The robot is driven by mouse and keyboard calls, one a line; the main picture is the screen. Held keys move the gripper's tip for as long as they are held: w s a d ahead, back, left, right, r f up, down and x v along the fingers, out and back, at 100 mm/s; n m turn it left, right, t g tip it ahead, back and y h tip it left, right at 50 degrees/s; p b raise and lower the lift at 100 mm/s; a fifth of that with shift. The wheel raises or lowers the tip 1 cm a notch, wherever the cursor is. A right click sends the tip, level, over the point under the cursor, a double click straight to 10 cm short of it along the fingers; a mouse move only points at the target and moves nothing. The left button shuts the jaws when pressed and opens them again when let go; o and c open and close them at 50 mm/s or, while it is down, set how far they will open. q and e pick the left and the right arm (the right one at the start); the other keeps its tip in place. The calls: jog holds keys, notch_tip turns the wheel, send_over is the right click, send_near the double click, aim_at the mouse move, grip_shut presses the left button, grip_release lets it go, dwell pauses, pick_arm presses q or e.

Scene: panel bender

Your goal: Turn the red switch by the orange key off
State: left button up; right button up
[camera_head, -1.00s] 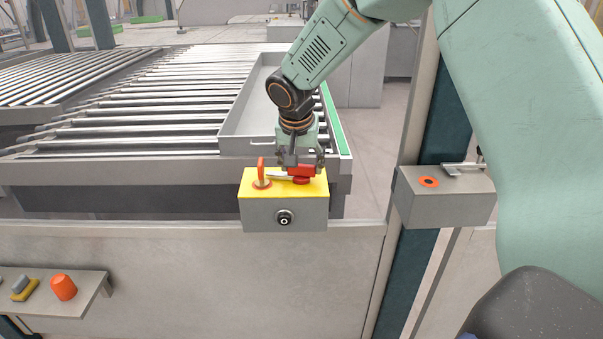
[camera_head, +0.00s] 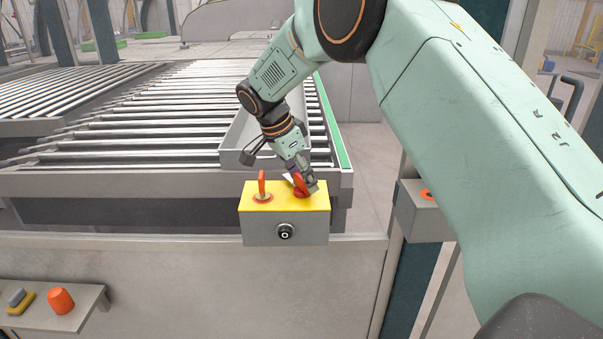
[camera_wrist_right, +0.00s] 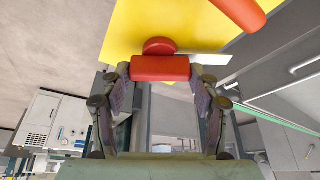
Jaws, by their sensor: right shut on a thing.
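The yellow-topped control box (camera_head: 285,215) stands at the edge in front of the roller table in the head view. The orange key (camera_head: 262,186) stands upright on the left of its top. The red switch (camera_head: 300,184) is on the right of its top, partly hidden by my right gripper (camera_head: 304,186). In the right wrist view the red switch handle (camera_wrist_right: 160,68) lies between the two fingers of my right gripper (camera_wrist_right: 160,75), which are shut on it. The orange key (camera_wrist_right: 240,12) shows at the top there. My left gripper is not in view.
A round black button (camera_head: 285,231) is on the box's front face. A grey box with an orange ring (camera_head: 420,222) stands to the right, partly behind my arm. A shelf (camera_head: 75,318) with an orange knob (camera_head: 60,301) is at lower left. Rollers (camera_head: 180,115) lie behind.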

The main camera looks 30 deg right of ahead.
jog(key=shift+m+g, duration=0.3)
jog(key=shift+m, duration=0.2)
jog(key=o, duration=1.7)
jog(key=v, duration=1.2)
